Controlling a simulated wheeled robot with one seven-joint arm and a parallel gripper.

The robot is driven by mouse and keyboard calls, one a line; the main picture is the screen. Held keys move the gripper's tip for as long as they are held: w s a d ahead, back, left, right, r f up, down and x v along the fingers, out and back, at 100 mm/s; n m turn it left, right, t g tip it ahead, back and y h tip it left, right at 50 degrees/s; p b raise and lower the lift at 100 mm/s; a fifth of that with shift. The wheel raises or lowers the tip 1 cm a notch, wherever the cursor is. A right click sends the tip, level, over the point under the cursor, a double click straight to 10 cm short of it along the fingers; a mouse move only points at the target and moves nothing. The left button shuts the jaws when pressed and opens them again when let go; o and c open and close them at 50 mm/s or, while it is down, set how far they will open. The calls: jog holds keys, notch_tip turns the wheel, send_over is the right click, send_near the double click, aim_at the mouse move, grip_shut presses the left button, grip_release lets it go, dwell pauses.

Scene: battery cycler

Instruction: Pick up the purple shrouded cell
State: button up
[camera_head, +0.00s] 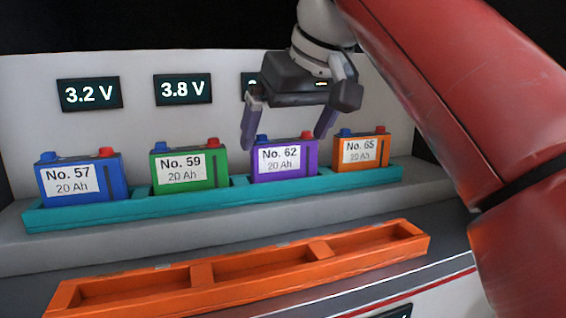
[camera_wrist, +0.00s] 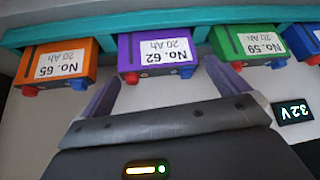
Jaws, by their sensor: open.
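The purple cell (camera_head: 285,162) has a white label "No. 62, 20 Ah" and one blue and one red terminal on top. It stands upright in the teal tray (camera_head: 130,208), third from the left. It also shows in the wrist view (camera_wrist: 128,50), upside down. My gripper (camera_head: 284,137) is open and empty, pointing down just above the purple cell. Its two fingers stand apart toward either side of the cell's top. In the wrist view the fingers (camera_wrist: 158,82) also lie on either side of the purple cell.
A blue cell (camera_head: 82,178), a green cell (camera_head: 188,167) and an orange cell (camera_head: 361,150) share the teal tray. An empty orange tray (camera_head: 202,272) with three compartments lies in front. Displays read 3.2 V (camera_head: 90,94) and 3.8 V (camera_head: 183,89); a third is mostly hidden.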

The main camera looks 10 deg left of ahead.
aim_at(283, 140)
jog(key=b+x, duration=0.1)
jog(key=x, duration=0.3)
jog(key=shift+w+f, duration=0.25)
jog(key=shift+r, duration=0.1)
jog(key=c, duration=0.9)
jog(key=shift+s+r, duration=0.2)
jog(key=shift+r, duration=0.35)
jog(key=shift+w+r+p, duration=0.1)
jog(key=shift+r+p, duration=0.4)
jog(key=shift+r, duration=2.4)
